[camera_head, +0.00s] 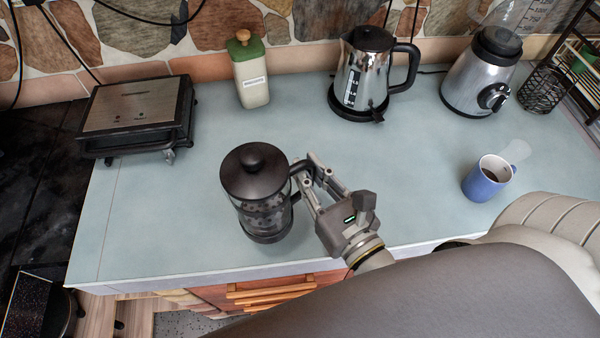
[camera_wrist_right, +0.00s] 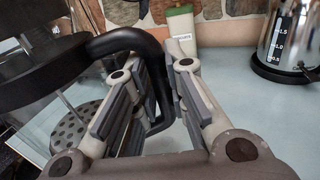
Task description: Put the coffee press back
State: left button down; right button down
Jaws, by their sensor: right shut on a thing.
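The coffee press (camera_head: 262,195) is black with a glass body and a dark lid. It looks upright, near the front edge of the counter. My right gripper (camera_head: 306,172) reaches it from the right and is shut on its handle. In the right wrist view the black handle (camera_wrist_right: 130,40) passes between the fingers of the gripper (camera_wrist_right: 158,85), with the press's lid and perforated plunger disc (camera_wrist_right: 75,130) on the left. I cannot tell whether the press's base touches the counter. My left gripper is not in view.
A wire rack (camera_head: 575,70) is at far right. Clear counter lies behind and left of the press.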

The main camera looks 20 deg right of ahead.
jog(key=shift+w+d+f+b, duration=0.2)
jog(key=shift+w+f+b, duration=0.35)
jog(key=shift+w+f, duration=0.85)
jog(key=shift+w+d+f+b, duration=0.15)
jog(key=shift+w+f+b, duration=0.6)
jog(key=shift+f, duration=1.1)
jog(key=shift+w+d+f+b, duration=0.2)
jog(key=shift+w+f+b, duration=0.15)
jog(key=shift+w+f, duration=1.1)
jog(key=shift+s+f, duration=0.15)
jog(key=shift+f, duration=0.15)
jog(key=c, duration=1.6)
grip_release()
jog(key=shift+o, duration=0.7)
